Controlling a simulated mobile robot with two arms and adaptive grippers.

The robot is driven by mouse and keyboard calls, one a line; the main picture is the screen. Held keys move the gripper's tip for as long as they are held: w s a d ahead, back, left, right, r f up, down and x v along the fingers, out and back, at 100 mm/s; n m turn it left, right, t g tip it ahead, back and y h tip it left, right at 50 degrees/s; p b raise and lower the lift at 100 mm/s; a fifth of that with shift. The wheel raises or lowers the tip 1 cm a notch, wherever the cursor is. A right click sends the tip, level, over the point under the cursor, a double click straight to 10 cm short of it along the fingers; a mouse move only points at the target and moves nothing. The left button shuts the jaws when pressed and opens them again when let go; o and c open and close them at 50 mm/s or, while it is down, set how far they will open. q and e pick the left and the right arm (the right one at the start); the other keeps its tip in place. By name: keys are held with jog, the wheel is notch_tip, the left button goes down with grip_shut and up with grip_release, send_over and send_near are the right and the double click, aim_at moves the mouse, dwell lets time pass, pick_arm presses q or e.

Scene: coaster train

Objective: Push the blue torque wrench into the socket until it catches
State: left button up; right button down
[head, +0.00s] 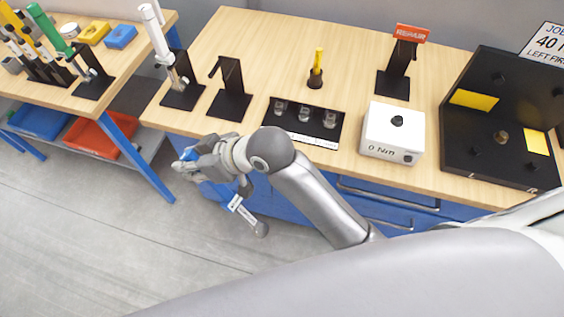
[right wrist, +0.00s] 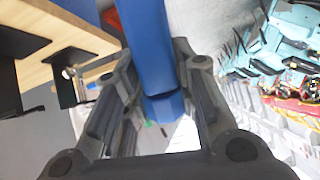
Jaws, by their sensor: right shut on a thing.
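My right gripper (head: 196,164) reaches over the floor in front of the bench, left of the blue drawers. It is shut on the blue torque wrench (head: 216,192). The wrench slants down to the right, with a white label (head: 243,210) and a grey head (head: 262,229) at its low end. In the right wrist view the blue handle (right wrist: 148,45) lies between the fingers (right wrist: 150,75). Several clear-grey sockets (head: 304,113) stand in a black tray (head: 318,138) on the bench, apart from the wrench. My left gripper is not in view.
A white box reading 0 Nm (head: 392,132) and a black board with yellow patches (head: 468,140) stand right of the tray. Black stands (head: 232,100), one holding a white wrench (head: 156,35), are at left. A yellow tool (head: 317,68) stands behind the tray.

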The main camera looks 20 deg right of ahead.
jog(key=s+a+f+n+g+h+p, duration=0.1)
jog(key=s+f+n+g+h+p, duration=0.35)
jog(key=n+g, duration=0.6)
jog(key=d+f+n+t+h, duration=0.2)
jog(key=d+n, duration=0.3)
jog(key=d, duration=0.4)
jog(key=w+d+f+n+t+h, duration=0.1)
jog(key=d+f+n+h, duration=0.2)
jog(key=d, duration=0.7)
jog(key=shift+f+n+t+h, duration=0.15)
jog(key=shift+n+t+h, duration=0.25)
jog(key=shift+n, duration=0.45)
jog(key=shift+s+f, duration=0.1)
jog(key=shift+f, duration=0.05)
jog(key=shift+f, duration=0.55)
